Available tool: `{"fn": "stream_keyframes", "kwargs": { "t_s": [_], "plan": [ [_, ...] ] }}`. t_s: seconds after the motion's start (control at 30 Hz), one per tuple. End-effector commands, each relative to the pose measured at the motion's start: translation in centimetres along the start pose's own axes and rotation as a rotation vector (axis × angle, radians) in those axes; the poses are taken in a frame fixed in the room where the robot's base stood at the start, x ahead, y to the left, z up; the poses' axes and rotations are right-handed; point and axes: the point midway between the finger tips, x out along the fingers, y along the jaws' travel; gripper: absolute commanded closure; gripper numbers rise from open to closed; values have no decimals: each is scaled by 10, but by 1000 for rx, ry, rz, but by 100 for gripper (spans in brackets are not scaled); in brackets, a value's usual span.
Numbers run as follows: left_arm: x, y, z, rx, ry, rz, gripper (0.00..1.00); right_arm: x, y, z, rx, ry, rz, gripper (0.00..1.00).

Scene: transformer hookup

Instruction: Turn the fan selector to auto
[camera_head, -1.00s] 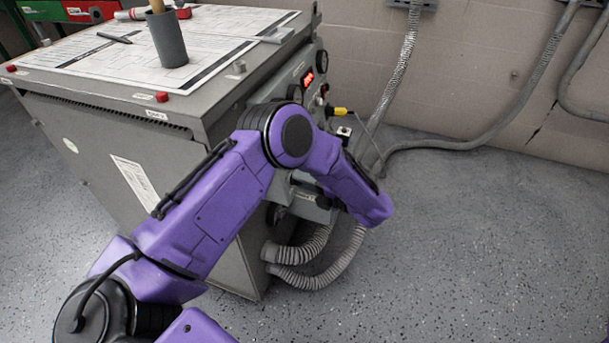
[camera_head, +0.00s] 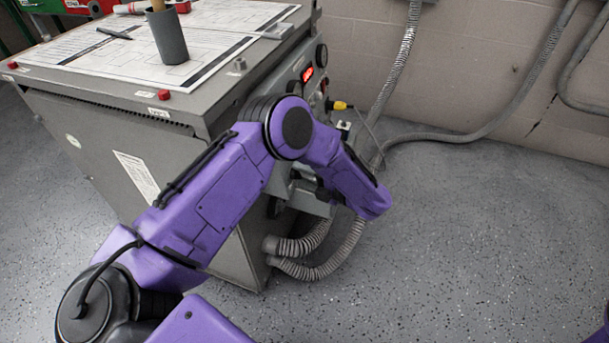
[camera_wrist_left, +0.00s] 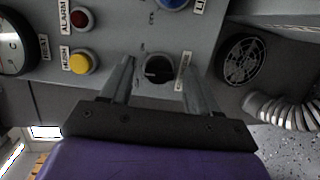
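The fan selector appears to be the small round black knob (camera_wrist_left: 158,68) on the grey panel in the left wrist view. A pale mark on it points toward the left, and a label too small to read stands to its right. My left gripper (camera_wrist_left: 157,60) is open, with one finger on each side of the knob. Whether the fingers touch it I cannot tell. In the head view my purple left arm hides the knob and most of that gripper. My right gripper is out of view.
Around the knob are a yellow button (camera_wrist_left: 79,64), a red button (camera_wrist_left: 81,18), a gauge (camera_wrist_left: 14,42) and a round fan grille (camera_wrist_left: 240,60). Ribbed hoses (camera_head: 305,268) hang below. Floor on the right is free.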

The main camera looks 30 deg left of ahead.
Motion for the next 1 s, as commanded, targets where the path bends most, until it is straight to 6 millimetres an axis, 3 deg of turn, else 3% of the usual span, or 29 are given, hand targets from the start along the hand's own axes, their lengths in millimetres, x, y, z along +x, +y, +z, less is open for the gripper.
{"fn": "stream_keyframes", "kwargs": {
  "t_s": [0.3,0.7,0.83,1.0],
  "plan": [
    [-4,0,0,-1,0,1,40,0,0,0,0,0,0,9],
    [-89,0,0,-2,-3,1,40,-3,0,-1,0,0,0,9],
    [-103,0,0,-1,-1,1,40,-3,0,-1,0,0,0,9],
    [-106,0,0,1,0,0,40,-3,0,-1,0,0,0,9]
  ]
}}
